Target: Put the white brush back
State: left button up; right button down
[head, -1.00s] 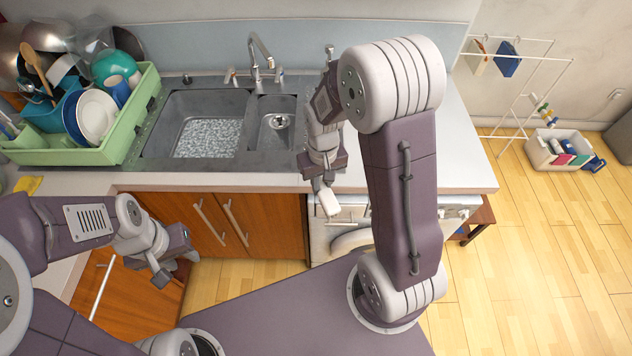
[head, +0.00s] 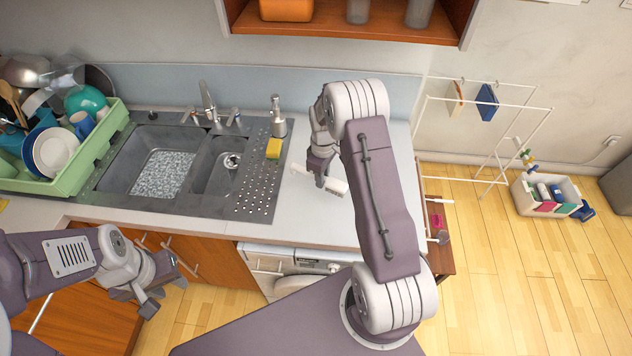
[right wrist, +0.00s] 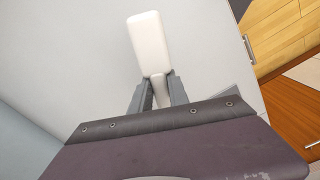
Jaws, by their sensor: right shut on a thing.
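The white brush (head: 332,187) is held by my right gripper (head: 322,180) over the counter, to the right of the sink. In the right wrist view the white brush (right wrist: 149,43) sticks out beyond the fingers of my right gripper (right wrist: 160,92), which are closed on its narrow part. Whether the brush touches the counter I cannot tell. My left gripper (head: 158,292) is empty and hangs low in front of the cabinets, its fingers apart.
A soap dispenser (head: 277,117) and a yellow sponge (head: 273,148) stand on the perforated drainer (head: 262,180) beside the sink (head: 160,165). A green dish rack (head: 85,165) full of dishes is at the left. The white counter (head: 300,225) around the brush is clear.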

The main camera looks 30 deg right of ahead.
jog(key=shift+d, duration=0.15)
jog(key=shift+f, duration=0.15)
jog(key=shift+f+b, duration=0.25)
jog(key=shift+b, duration=0.1)
notch_tip(320, 180, down, 6)
jog(key=b, duration=0.4)
jog(key=c, duration=1.6)
grip_release()
jog(key=o, duration=0.6)
